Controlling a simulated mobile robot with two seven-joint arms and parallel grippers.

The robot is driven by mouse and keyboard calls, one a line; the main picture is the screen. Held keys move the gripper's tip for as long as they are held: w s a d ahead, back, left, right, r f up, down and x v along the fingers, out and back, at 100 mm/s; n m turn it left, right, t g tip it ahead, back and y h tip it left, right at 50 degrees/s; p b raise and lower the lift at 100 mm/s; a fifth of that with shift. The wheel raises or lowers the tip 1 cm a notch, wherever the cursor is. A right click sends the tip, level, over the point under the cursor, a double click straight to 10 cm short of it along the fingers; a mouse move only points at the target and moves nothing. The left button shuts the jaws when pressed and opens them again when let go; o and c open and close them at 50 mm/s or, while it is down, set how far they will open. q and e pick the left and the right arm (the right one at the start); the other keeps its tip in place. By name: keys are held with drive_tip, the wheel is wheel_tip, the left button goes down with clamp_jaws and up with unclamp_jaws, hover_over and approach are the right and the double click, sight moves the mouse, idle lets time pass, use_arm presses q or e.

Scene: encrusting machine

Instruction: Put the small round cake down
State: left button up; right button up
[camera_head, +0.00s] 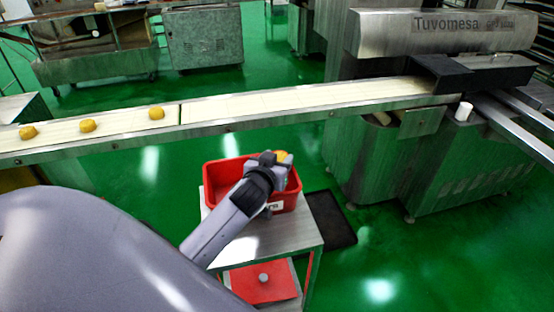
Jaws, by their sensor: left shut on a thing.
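My left gripper (275,160) is over the red bin (211,184), near the bin's far side. It is shut on a small round yellow cake (283,156), which shows just past the fingers. The arm hides much of the bin's inside, and I cannot tell whether the cake touches the bin. The bin stands on a metal cart (290,238). My right gripper is not in view.
A conveyor belt (240,106) crosses behind the bin, with several yellow cakes (87,126) on its left part. The Tuvomesa machine (430,33) stands at the right. A red item (258,284) lies on the cart's lower shelf. Green floor is open at right.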

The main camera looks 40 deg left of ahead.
use_arm(q)
drive_tip(key=shift+f, duration=0.45)
drive_tip(key=o, duration=1)
drive_tip(key=shift+f, duration=0.1)
drive_tip(key=shift+o, duration=0.2)
drive_tip(key=shift+s, duration=0.1)
drive_tip(key=shift+r, duration=0.5)
drive_tip(key=p+v, duration=0.1)
drive_tip(key=v, duration=1.1)
drive_tip(key=shift+r, duration=0.25)
